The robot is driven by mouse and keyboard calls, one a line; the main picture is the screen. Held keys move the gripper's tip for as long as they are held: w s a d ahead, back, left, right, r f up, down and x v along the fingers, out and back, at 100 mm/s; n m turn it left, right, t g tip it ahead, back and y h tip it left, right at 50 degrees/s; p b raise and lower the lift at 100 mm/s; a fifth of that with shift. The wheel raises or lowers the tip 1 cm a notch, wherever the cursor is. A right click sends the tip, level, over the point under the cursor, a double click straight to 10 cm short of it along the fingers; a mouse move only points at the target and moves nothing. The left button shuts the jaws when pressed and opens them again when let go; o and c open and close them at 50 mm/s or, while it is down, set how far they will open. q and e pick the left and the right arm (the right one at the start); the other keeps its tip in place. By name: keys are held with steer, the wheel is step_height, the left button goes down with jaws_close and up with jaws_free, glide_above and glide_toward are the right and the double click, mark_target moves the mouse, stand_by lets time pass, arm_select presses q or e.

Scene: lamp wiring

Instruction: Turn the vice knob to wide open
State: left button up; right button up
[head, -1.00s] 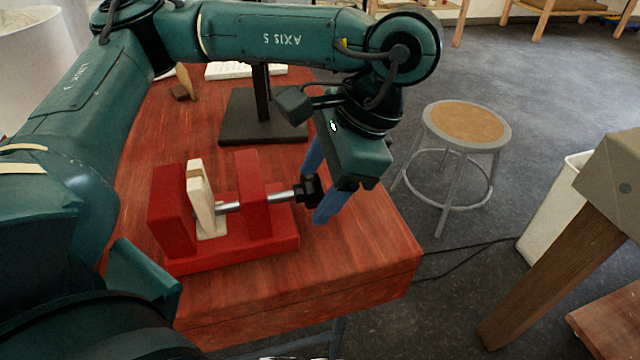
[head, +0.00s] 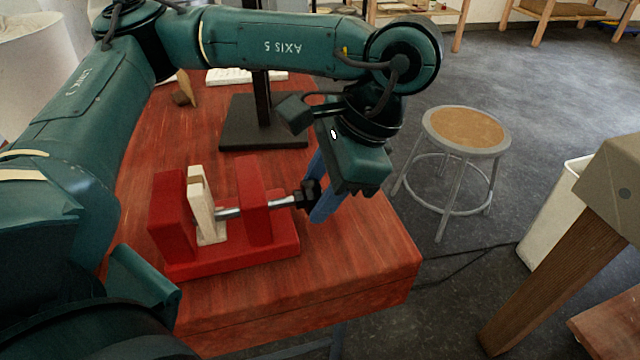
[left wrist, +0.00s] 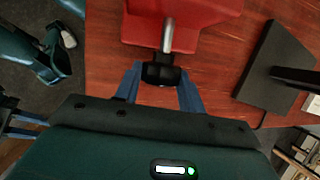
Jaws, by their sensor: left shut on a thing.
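The red vice (head: 262,200) stands on the red wooden table, with a pale movable jaw plate (head: 203,207) between its two red walls. A metal screw (head: 270,203) runs through the right wall to the black vice knob (head: 309,192). My left gripper (head: 317,195) points down at the knob, its blue fingers shut on it. In the left wrist view the knob (left wrist: 160,74) sits between the two blue fingers (left wrist: 160,86). A gap shows between the pale plate and the right wall.
A black stand (head: 262,125) is behind the vice on the table, with a small brown wooden piece (head: 183,90) and a white item (head: 245,75) farther back. A round stool (head: 467,130) stands right of the table. The table's front right is clear.

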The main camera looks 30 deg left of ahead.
arm_select(q)
steer(key=shift+s+d+r+n+t+y+p, duration=0.15)
steer(key=shift+t+y+p, duration=0.25)
steer(key=shift+y+p, duration=0.2)
steer(key=shift+w+n+t+y+p, duration=0.1)
steer(key=shift+n+t+y+p, duration=0.05)
steer(key=shift+t+y+p, duration=0.85)
steer(key=shift+y, duration=0.1)
steer(key=shift+s+d+f+n+t+y, duration=0.1)
steer(key=shift+f+n+t+y, duration=0.15)
steer(key=shift+t+y, duration=0.35)
steer(key=shift+d+f+n+t+y+p, duration=0.1)
steer(key=shift+n+t+y+p, duration=0.35)
steer(key=shift+y, duration=0.55)
steer(key=shift+s+f+t+y, duration=0.15)
steer(key=shift+t+y, duration=0.4)
steer(key=shift+y, duration=0.35)
arm_select(e)
steer(key=shift+m+t+h, duration=0.3)
steer(key=shift+m+t, duration=0.2)
steer(key=shift+m, duration=0.4)
steer(key=shift+s+d+r, duration=0.2)
steer(key=shift+d+r, duration=0.1)
steer(key=shift+r, duration=0.5)
steer(key=shift+s+d+r, duration=0.15)
steer(key=shift+d+r, duration=0.15)
steer(key=shift+r, duration=0.55)
steer(key=shift+s+d+r, duration=0.2)
steer(key=shift+d+r, duration=0.1)
steer(key=shift+r, duration=0.5)
